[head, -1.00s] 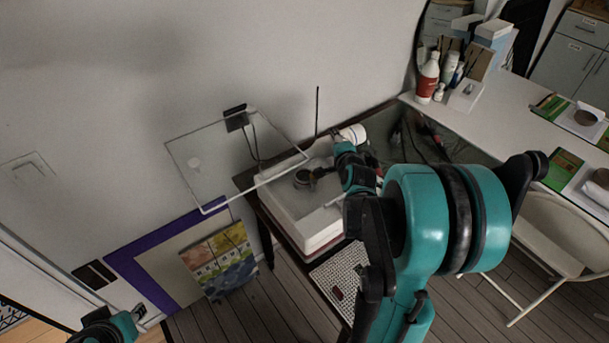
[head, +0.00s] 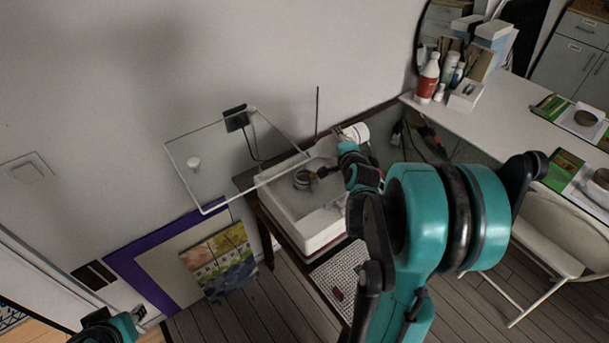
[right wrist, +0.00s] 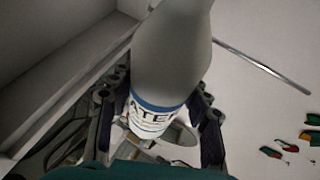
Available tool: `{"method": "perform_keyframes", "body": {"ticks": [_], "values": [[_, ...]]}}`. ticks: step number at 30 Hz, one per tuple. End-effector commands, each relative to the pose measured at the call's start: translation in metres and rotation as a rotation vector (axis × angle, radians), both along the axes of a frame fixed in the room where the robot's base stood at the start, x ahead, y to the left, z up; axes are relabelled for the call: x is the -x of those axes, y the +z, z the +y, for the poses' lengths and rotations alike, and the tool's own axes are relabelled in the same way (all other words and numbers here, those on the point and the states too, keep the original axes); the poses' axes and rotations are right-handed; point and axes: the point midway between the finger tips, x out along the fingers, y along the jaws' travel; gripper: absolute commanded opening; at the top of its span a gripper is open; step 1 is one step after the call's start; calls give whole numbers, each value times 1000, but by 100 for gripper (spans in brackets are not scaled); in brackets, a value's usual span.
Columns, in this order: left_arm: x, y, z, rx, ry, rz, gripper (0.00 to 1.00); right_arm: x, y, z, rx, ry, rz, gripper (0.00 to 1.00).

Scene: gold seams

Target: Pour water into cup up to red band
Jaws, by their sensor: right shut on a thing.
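My right gripper (head: 343,146) is shut on a white bottle (head: 323,149), high over the white tray. The bottle is tilted well over, its base up to the right and its narrow end down to the left, towards the cup. In the right wrist view the bottle (right wrist: 172,55) sits between both fingers, with a blue-edged label reading "ATE". The cup (head: 304,181) is small and round with a dark inside, and stands in the tray. Its red band and water level are too small to make out.
The white tray (head: 322,238) stands on a dark table against the wall. A clear framed panel (head: 196,164) is at its left. A keyboard-like grid (head: 341,273) lies in front. A white desk (head: 490,115) with bottles and boxes is at the right.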

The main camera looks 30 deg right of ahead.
Motion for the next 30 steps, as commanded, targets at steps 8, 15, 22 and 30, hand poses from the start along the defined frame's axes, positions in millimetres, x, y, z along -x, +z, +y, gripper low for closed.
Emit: {"method": "perform_keyframes", "body": {"ticks": [8,15,22,30], "values": [[0,0,0,0,0,0,30,-1,0,-5,5,0,0,12],[0,0,0,0,0,0,30,0,0,-11,7,-1,-1,12],[0,-1,0,0,0,0,30,0,0,-13,9,-1,-1,12],[0,-1,0,0,0,0,30,0,0,-15,10,0,-1,12]]}}
